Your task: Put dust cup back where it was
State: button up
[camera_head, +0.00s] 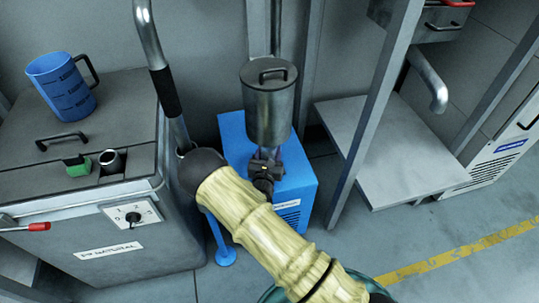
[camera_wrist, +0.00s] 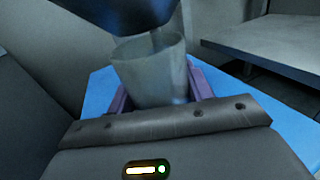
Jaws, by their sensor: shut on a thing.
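The dust cup (camera_wrist: 148,72) is a translucent grey cup. It stands roughly upright between the purple fingers of my gripper (camera_wrist: 160,92), which is shut on it. A dark rounded metal body (camera_wrist: 125,10) hangs right above the cup's rim in the wrist view. I cannot tell whether cup and body touch. In the head view, my gripper (camera_head: 266,166) is just below a grey metal canister (camera_head: 271,115) with a handled lid. Only a little of the cup shows there, between canister and gripper.
A blue box (camera_head: 236,150) stands below the canister. A post and low grey shelf (camera_head: 400,150) stand to the right. The front right floor is clear.

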jog(key=shift+w+d+f+b, duration=0.1)
jog(key=shift+w+f+b, duration=0.15)
jog(key=shift+f, duration=0.2)
jog(key=shift+w+f+b, duration=0.2)
jog(key=shift+f, duration=0.25)
jog(key=shift+s+r, duration=0.15)
jog(key=shift+s, duration=0.05)
jog(key=o, duration=1)
jog(key=shift+f, duration=0.2)
jog(key=shift+r, duration=0.1)
jog(key=shift+s+r, duration=0.1)
jog(key=s+p, duration=0.1)
jog(key=s, duration=0.3)
jog(key=s+a+p, duration=0.1)
jog(key=s, duration=0.2)
jog(key=s+p, duration=0.1)
jog(key=s, duration=0.3)
jog(key=shift+s+a+p, duration=0.2)
jog(key=shift+s+p, duration=0.15)
jog(key=shift+p, duration=0.05)
